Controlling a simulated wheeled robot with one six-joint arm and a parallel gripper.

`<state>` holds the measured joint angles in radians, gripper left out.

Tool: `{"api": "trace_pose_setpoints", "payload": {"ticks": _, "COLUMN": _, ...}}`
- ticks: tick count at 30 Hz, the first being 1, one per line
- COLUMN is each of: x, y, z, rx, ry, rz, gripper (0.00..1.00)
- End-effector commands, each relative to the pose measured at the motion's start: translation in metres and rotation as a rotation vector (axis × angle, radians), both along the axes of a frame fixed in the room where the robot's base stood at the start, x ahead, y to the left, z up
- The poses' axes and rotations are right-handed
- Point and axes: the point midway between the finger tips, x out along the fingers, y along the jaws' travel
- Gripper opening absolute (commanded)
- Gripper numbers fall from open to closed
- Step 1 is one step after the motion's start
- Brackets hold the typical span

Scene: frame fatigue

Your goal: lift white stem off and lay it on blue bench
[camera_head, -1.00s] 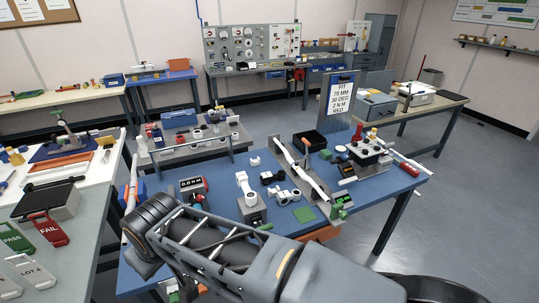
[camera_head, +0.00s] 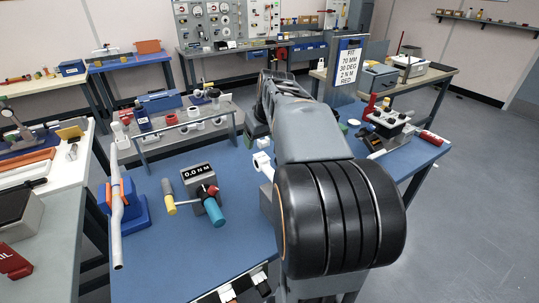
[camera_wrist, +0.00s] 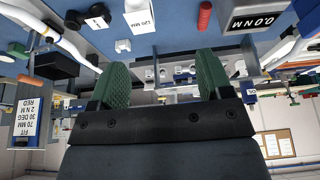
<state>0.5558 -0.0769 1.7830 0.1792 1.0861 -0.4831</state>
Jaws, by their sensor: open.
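A white part (camera_head: 263,160), apparently the white stem, shows beside my arm in the head view, above a grey block (camera_head: 266,197); my arm hides most of it. In the wrist view, which is upside down, a white block-like piece marked 120 MM (camera_wrist: 140,22) stands at the top edge; I cannot tell whether it is the stem. My gripper (camera_wrist: 163,60) is open with nothing between its green pads, apart from the white piece.
A 0.0 N M meter (camera_head: 199,172) and a yellow-ended tool (camera_head: 168,196) lie left of my arm. A white tube (camera_head: 117,222) rests on a blue stand (camera_head: 133,215). A grey rack (camera_head: 185,128) lines the back. A FIT sign (camera_head: 348,62) stands behind.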

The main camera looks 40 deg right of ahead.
Motion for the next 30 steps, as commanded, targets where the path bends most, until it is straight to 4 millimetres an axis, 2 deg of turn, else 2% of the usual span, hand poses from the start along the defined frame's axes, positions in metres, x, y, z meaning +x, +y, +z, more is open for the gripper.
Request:
{"api": "trace_pose_setpoints", "payload": {"ticks": 1, "x": 0.003, "y": -0.015, "z": -0.013, "rx": 0.0, "ry": -0.001, "rz": -0.011, "gripper": 0.72}}
{"api": "trace_pose_setpoints", "payload": {"ticks": 3, "x": 0.005, "y": -0.027, "z": -0.017, "rx": 0.0, "ry": -0.002, "rz": -0.013, "gripper": 0.72}}
{"api": "trace_pose_setpoints", "payload": {"ticks": 6, "x": 0.009, "y": -0.035, "z": -0.023, "rx": 0.0, "ry": -0.003, "rz": -0.011, "gripper": 0.72}}
{"api": "trace_pose_setpoints", "payload": {"ticks": 11, "x": 0.018, "y": -0.036, "z": -0.043, "rx": 0.002, "ry": 0.0, "rz": -0.008, "gripper": 0.72}}
{"api": "trace_pose_setpoints", "payload": {"ticks": 21, "x": 0.042, "y": -0.038, "z": -0.1, "rx": 0.0, "ry": 0.0, "rz": -0.006, "gripper": 0.72}}
{"api": "trace_pose_setpoints", "payload": {"ticks": 30, "x": 0.056, "y": -0.04, "z": -0.132, "rx": -0.001, "ry": -0.003, "rz": -0.008, "gripper": 0.72}}
